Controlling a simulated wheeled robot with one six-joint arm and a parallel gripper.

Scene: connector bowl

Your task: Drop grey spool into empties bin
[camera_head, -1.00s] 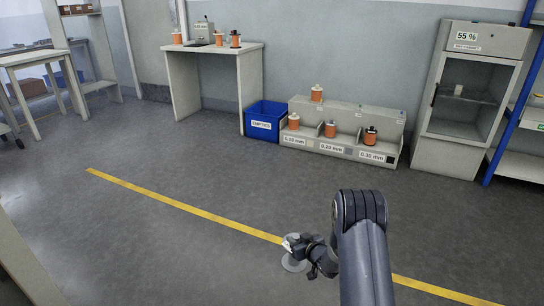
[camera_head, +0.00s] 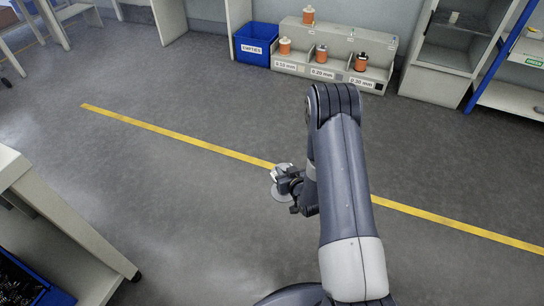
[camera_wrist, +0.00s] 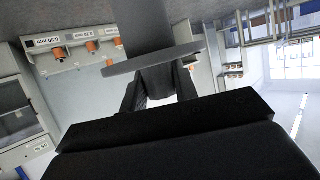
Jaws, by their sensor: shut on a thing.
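The grey spool (camera_head: 281,194) is held off to the left of my forearm in the head view, above the floor near the yellow line. My gripper (camera_head: 289,182) is shut on it. In the wrist view, which is upside down, the spool (camera_wrist: 150,62) shows as a grey flange and a wide core between my fingers (camera_wrist: 160,88). The empties bin (camera_head: 252,54) is a blue open box labelled EMPTIES, on the floor by the far wall. It is well apart from the spool. I cannot make out the bin in the wrist view.
A grey rack (camera_head: 328,70) with several orange spools stands just right of the bin. A cabinet (camera_head: 425,88) is further right. A work table (camera_head: 50,220) stands near at left. The floor across the yellow line (camera_head: 180,143) towards the bin is clear.

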